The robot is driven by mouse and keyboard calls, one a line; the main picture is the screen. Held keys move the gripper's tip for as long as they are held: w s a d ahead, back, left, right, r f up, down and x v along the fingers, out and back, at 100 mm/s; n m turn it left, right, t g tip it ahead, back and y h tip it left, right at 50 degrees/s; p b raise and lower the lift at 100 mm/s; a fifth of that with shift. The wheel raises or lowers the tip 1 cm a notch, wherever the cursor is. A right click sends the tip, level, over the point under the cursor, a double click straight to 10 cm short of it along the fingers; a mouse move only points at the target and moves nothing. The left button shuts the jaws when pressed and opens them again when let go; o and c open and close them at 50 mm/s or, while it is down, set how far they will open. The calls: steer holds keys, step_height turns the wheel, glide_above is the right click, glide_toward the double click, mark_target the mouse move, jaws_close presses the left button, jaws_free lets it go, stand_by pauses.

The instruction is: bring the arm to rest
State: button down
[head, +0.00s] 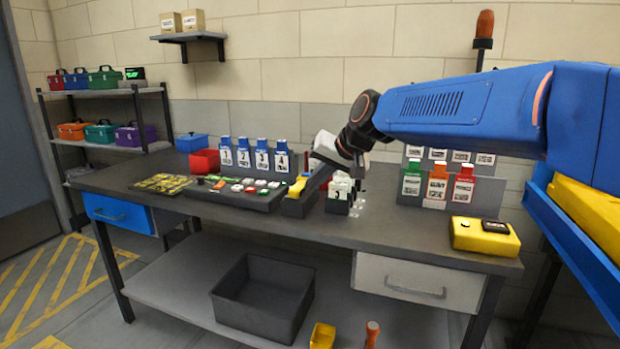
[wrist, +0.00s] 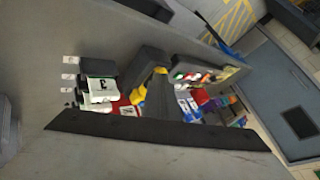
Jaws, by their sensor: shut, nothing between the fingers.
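My blue arm reaches in from the right in the head view. Its dark wrist and pale end piece hang over the middle of the workbench. My gripper (head: 318,180) is shut and empty, tilted downward above the bench. It lies close to the yellow tool in its dark stand (head: 298,207) and to a small dark bin of white-labelled items (head: 338,206). I cannot tell the exact gap between them. In the wrist view a dark bar crosses the lower part, and the white-labelled items (wrist: 101,90) show beyond it; fingertips are not clear there.
Blue numbered bottles (head: 243,158) and a red bin (head: 205,161) stand left of the gripper. A rack of coloured bottles (head: 437,185) and a yellow box (head: 484,237) stand right. The bench front (head: 350,232) is clear. A blue conveyor frame (head: 570,250) borders the right.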

steer(key=s+d+f+h, duration=0.1)
steer(key=s+d+f, duration=0.2)
steer(key=s+d, duration=0.5)
steer(key=s+d+f+h, duration=0.2)
steer(key=s+d+f, duration=0.2)
steer(key=s+d, duration=0.4)
steer(key=s+d+f+h, duration=0.1)
steer(key=s+d+f, duration=0.5)
steer(key=s, duration=0.4)
steer(key=s+d+f+g+h, duration=0.1)
steer(key=s+d+f+h, duration=0.1)
steer(key=s+d+f, duration=0.4)
steer(key=s, duration=0.4)
steer(key=shift+f+g, duration=0.3)
steer(key=shift+f, duration=0.1)
